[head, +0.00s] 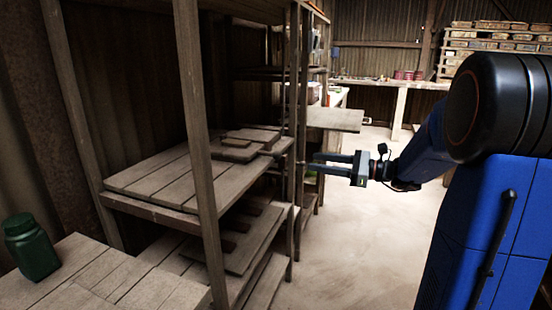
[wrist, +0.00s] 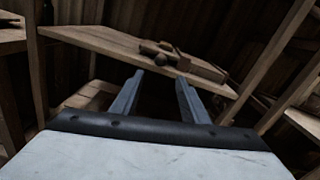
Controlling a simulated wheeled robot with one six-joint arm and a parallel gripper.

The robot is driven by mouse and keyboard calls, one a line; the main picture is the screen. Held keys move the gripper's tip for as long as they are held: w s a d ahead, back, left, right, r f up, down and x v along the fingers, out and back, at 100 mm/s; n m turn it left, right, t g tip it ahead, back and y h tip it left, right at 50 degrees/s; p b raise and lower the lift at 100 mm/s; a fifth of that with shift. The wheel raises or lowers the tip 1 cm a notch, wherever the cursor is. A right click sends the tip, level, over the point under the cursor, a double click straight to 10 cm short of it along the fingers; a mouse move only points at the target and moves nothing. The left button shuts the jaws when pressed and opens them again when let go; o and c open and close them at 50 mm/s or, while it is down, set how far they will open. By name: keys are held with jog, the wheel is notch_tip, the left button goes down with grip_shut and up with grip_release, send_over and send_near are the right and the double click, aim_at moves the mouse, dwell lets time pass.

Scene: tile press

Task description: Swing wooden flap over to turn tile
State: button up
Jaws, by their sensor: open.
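My gripper (head: 313,162) is open and empty, pointing left toward the wooden shelving in the head view. Its two fingers also show in the wrist view (wrist: 160,78), apart with nothing between them. Flat wooden pieces (head: 240,148) lie stacked on the middle shelf, left of the gripper. A wooden board (head: 335,119) juts out from the shelving beyond the gripper; I cannot tell whether it is the flap. In the wrist view, a wooden board (wrist: 105,40) with a dark wooden object (wrist: 190,65) on it lies ahead of the fingers. I cannot make out a tile.
A shelf post (head: 197,130) stands in the left foreground. A green jar (head: 31,246) stands on a wooden table (head: 100,276) at lower left. Slatted boards (head: 245,250) lie on the lower shelf. The floor (head: 350,240) below the gripper is clear. A workbench (head: 400,100) stands at the back.

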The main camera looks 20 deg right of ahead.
aim_at(270, 155)
jog(key=x, duration=1.7)
jog(key=shift+w, duration=0.15)
grip_shut()
